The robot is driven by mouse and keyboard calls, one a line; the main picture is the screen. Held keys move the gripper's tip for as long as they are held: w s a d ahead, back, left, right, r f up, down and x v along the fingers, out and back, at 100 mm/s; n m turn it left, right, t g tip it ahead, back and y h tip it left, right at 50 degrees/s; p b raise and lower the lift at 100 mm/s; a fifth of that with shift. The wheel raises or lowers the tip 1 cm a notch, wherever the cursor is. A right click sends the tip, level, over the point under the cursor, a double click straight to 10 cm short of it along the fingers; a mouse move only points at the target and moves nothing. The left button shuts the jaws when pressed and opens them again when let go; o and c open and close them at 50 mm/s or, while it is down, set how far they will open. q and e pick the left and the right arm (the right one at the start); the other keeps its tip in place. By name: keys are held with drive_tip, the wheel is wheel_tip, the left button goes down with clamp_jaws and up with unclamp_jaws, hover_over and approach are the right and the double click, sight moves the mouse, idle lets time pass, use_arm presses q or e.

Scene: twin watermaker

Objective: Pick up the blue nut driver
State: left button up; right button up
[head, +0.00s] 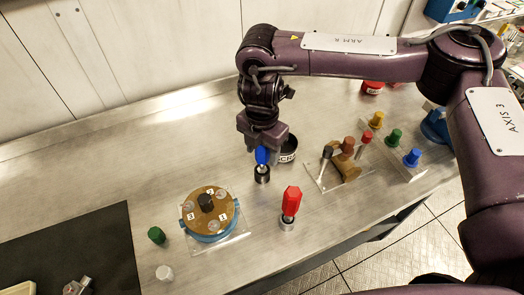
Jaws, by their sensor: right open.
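The blue nut driver (262,156) stands upright on the metal bench, its lower end in a small dark holder (262,174). My right gripper (264,146) points down from above at the top of its blue handle. The jaws are open, with the handle's top at or just below them. The upper end of the handle is partly hidden by the gripper, so I cannot tell whether the fingers touch it. My left gripper is not in view.
A red-handled driver (291,200) stands in front to the right. A round brown-topped fixture (208,212) sits to the left. A valve assembly (345,165) and coloured knobs (394,137) stand right. The bench's back left is clear.

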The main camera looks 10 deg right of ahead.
drive_tip(key=shift+s+f, duration=0.1)
drive_tip(key=shift+f, duration=0.05)
drive_tip(key=c, duration=1)
wheel_tip(320, 180, up, 20)
drive_tip(key=shift+b, duration=0.3)
drive_tip(key=shift+o, duration=1.2)
clamp_jaws()
